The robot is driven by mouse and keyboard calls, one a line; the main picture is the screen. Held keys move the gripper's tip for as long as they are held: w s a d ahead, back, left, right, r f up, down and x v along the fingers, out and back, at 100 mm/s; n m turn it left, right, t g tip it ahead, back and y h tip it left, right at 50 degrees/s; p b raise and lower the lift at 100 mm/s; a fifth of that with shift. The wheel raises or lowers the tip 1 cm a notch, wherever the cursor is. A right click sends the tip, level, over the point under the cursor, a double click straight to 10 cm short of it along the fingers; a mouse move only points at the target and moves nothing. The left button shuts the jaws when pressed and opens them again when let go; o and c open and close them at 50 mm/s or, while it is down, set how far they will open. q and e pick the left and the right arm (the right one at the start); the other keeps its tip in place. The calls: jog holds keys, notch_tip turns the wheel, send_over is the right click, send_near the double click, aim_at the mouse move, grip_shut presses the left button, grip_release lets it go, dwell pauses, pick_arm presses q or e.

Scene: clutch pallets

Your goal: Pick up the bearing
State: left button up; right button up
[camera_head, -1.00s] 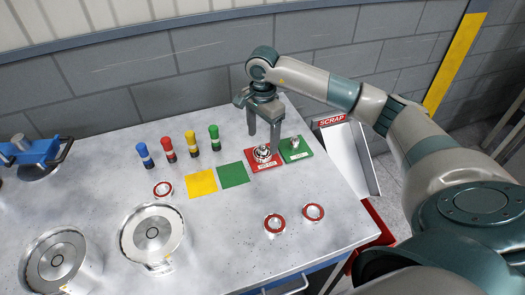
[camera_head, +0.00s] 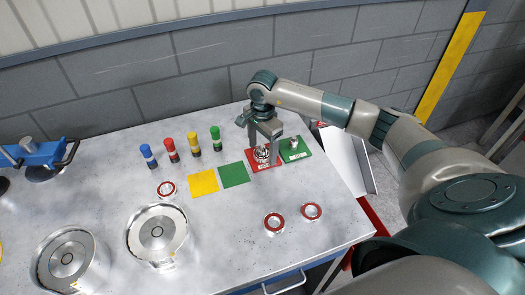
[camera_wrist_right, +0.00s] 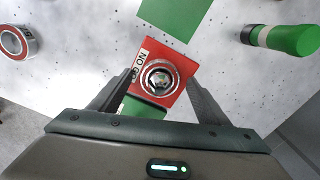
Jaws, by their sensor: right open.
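A silver ring-shaped bearing (camera_head: 262,154) sits around a post on the red gauge plate (camera_head: 274,165). The wrist view shows the bearing (camera_wrist_right: 160,78) from above, with the post inside it and the plate's lettering partly hidden. My right gripper (camera_head: 263,149) is open and points down over the red plate. Its fingers stand on either side of the bearing, and I cannot tell whether they touch it. Part of the bearing is hidden by a finger in the head view. My left gripper is not in view.
A green plate with a post (camera_head: 295,150) stands close beside the red one. Red-rimmed bearings (camera_head: 274,223) lie loose on the table. Several coloured cylinders (camera_head: 193,142), yellow and green squares (camera_head: 233,174) and metal housings (camera_head: 158,232) are to the left.

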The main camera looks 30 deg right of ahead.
jog(key=shift+f, duration=0.1)
dwell(0.3)
jog(key=c, duration=1.4)
